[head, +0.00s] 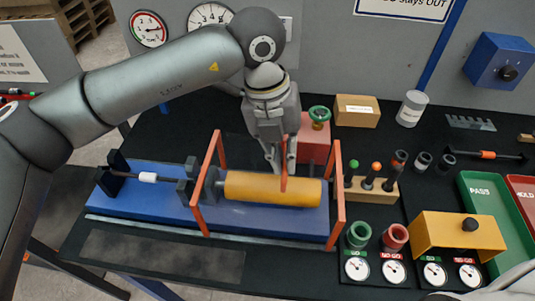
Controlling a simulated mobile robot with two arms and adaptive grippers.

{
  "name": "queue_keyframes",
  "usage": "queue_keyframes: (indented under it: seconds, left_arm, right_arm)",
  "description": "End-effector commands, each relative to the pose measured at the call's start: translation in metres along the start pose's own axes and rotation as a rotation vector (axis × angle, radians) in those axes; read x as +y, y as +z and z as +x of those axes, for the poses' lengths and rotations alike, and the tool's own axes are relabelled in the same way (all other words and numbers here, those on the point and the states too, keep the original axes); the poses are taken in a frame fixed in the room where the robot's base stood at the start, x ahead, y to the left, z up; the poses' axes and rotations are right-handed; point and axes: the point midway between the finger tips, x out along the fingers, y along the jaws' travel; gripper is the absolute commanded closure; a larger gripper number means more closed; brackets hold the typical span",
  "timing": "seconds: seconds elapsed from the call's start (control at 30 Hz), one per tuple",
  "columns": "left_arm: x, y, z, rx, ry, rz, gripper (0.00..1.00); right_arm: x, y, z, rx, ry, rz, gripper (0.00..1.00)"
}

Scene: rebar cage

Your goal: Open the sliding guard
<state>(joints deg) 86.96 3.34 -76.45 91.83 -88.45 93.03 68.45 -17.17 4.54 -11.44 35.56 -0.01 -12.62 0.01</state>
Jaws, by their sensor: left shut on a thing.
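The sliding guard (337,195) is a frame of orange bars, with what looks like clear panels, around a yellow cylinder (262,188). It stands on a long blue base (150,203) on the black bench. My left arm comes in from the left and bends down behind the guard. My left gripper (280,170) points down at the guard's middle, shut on an upright orange bar (284,180), the guard's handle. The fingers partly hide the far side of the guard. My right gripper is not in view.
A red block with a green handwheel (319,114) stands just behind the guard. A wooden rack (371,189) with knobbed pins is close to its right. Gauges and a yellow cover (455,233) fill the front right. A green tray (488,215) lies farther right.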

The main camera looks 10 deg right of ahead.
Motion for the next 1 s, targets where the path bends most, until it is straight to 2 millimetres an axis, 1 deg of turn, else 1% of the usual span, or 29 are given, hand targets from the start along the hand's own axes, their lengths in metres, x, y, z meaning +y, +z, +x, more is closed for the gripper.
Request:
queue_keyframes:
  seconds: [0.33, 0.37, 0.5, 0.53, 0.73, 0.83, 0.93, 1.0]
  left_arm:
    - [-0.002, 0.0, 0.0, 0.0, -0.002, 0.001, 1.0]
    - [-0.002, 0.0, 0.0, 0.0, -0.002, 0.001, 0.87]
    - [-0.002, 0.0, 0.0, 0.0, -0.001, 0.001, 0.69]
    - [-0.001, 0.0, 0.0, 0.0, -0.001, 0.001, 0.68]
    - [-0.001, 0.0, 0.0, 0.0, -0.001, 0.0, 0.68]
    - [-0.001, 0.0, -0.001, -0.001, -0.001, 0.0, 0.68]
    - [-0.001, 0.001, -0.009, -0.003, -0.001, -0.001, 0.68]
    - [-0.001, 0.001, -0.019, -0.003, -0.001, 0.0, 0.68]
  right_arm:
    - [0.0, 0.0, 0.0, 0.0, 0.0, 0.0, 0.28]
    - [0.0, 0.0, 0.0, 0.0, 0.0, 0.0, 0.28]
    - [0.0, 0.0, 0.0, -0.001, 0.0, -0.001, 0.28]
    - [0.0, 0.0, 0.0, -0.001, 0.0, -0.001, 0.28]
    - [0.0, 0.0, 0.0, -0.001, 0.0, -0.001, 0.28]
    - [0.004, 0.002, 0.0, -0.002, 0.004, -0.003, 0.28]
    - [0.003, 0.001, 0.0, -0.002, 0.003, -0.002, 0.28]
    - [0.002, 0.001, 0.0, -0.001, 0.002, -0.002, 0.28]
